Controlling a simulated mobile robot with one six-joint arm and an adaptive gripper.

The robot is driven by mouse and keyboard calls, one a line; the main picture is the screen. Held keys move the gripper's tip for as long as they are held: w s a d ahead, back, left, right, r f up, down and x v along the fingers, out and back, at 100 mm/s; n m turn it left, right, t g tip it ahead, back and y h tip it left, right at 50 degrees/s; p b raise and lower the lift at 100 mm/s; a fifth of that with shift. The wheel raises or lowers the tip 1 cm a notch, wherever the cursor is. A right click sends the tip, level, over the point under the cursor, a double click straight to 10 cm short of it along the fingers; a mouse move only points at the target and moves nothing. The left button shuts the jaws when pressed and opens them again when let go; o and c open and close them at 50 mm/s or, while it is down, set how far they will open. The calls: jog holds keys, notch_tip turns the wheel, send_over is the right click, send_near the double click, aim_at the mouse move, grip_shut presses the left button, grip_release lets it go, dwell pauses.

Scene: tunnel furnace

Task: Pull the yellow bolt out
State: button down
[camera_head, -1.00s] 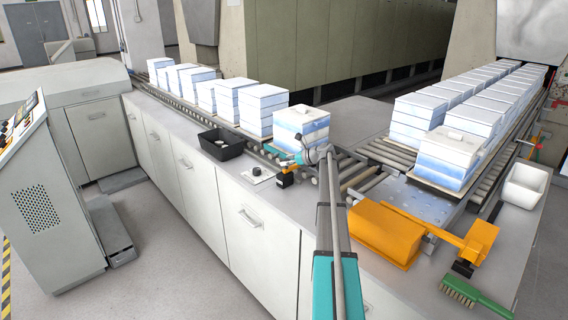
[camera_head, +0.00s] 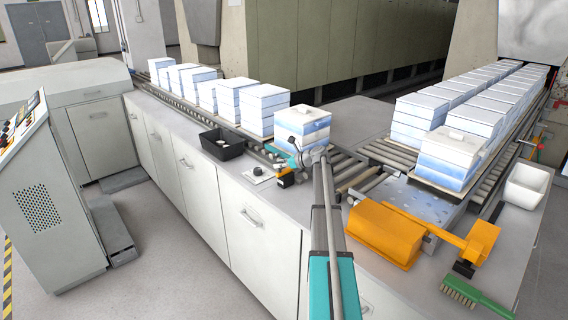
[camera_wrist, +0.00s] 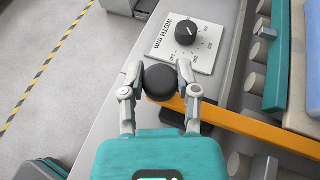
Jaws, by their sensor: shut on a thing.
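The yellow bolt (camera_wrist: 250,127) shows in the wrist view as a flat orange-yellow bar running from a round black knob (camera_wrist: 160,83) toward the lower right. My gripper (camera_wrist: 158,73) is shut on the knob, one finger on each side. In the head view my gripper (camera_head: 290,167) is at the front edge of the conveyor counter, beside the small dark and orange end of the bolt (camera_head: 282,180). My arm hides part of this area there.
A dial plate marked "WIDTH mm" (camera_wrist: 205,40) lies just beyond the knob. A black tray (camera_head: 222,145) sits left of it. White-blue stacks (camera_head: 303,130) stand on the rollers behind. An orange box (camera_head: 385,235) and green brush (camera_head: 475,297) lie at right.

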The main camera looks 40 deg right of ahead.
jog(key=a, duration=0.6)
jog(key=shift+s+a, duration=0.25)
jog(key=shift+a, duration=0.05)
jog(key=shift+c, duration=1.8)
grip_release()
jog(key=shift+a, duration=0.1)
jog(key=shift+o, duration=0.2)
